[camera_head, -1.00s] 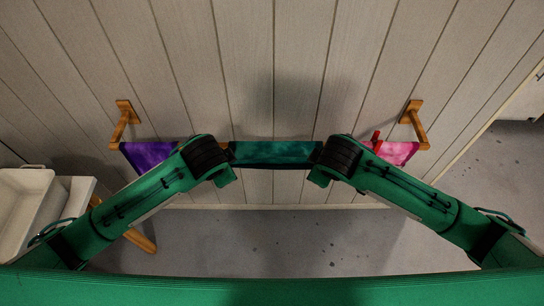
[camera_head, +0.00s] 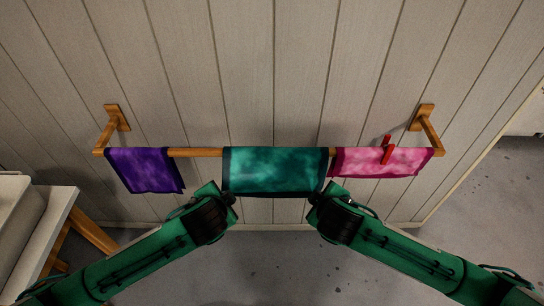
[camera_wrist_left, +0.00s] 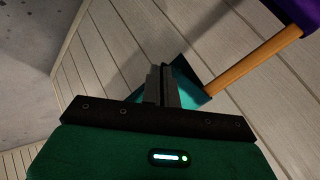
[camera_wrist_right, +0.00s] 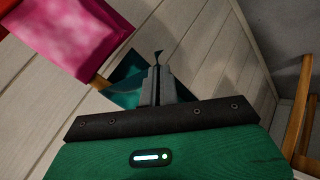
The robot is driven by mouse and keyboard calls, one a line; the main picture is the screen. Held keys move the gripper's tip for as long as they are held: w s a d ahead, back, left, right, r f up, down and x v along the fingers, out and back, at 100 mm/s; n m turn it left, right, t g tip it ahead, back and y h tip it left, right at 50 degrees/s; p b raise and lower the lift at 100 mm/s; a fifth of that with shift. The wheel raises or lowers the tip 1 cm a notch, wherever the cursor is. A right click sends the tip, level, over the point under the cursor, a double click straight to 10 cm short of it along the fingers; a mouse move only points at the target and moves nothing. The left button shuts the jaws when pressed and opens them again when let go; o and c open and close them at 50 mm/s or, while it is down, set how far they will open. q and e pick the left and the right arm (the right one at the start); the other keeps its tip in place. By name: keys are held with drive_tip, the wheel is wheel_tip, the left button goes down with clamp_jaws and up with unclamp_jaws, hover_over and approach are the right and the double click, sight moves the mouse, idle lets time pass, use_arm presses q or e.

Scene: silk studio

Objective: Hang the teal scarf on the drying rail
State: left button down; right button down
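The teal scarf (camera_head: 275,170), with a dark border, lies over the wooden drying rail (camera_head: 195,153) at its middle, its front part hanging down. My left gripper (camera_head: 230,190) is at the scarf's lower left corner. In the left wrist view its fingers (camera_wrist_left: 163,72) are together, with scarf (camera_wrist_left: 188,82) right beside them. My right gripper (camera_head: 318,190) is at the lower right corner. In the right wrist view its fingers (camera_wrist_right: 158,70) are together and a dark bit of cloth pokes past the tips. Both seem to pinch the scarf's edge. Its back part is hidden.
A purple cloth (camera_head: 145,169) hangs on the rail at left. A pink cloth (camera_head: 385,161) hangs at right, with a red clip (camera_head: 386,150) on it. The rail stands off a panelled wall (camera_head: 270,80) on wooden brackets. A pale stand (camera_head: 45,235) is at lower left.

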use_arm(q)
drive_tip(key=shift+w+a+f, duration=0.15)
drive_tip(key=shift+w+f, duration=0.05)
drive_tip(key=shift+f, duration=0.15)
use_arm(e)
drive_tip(key=shift+w+d+f, duration=0.15)
drive_tip(key=shift+w+f, duration=0.05)
drive_tip(key=shift+f, duration=0.15)
use_arm(q)
drive_tip(key=c, duration=1.5)
unclamp_jaws()
use_arm(e)
drive_tip(key=c, duration=1.5)
unclamp_jaws()
use_arm(q)
drive_tip(key=shift+o, duration=0.5)
use_arm(e)
drive_tip(key=shift+o, duration=0.5)
use_arm(q)
drive_tip(key=shift+s, duration=0.1)
use_arm(e)
drive_tip(key=shift+s, duration=0.1)
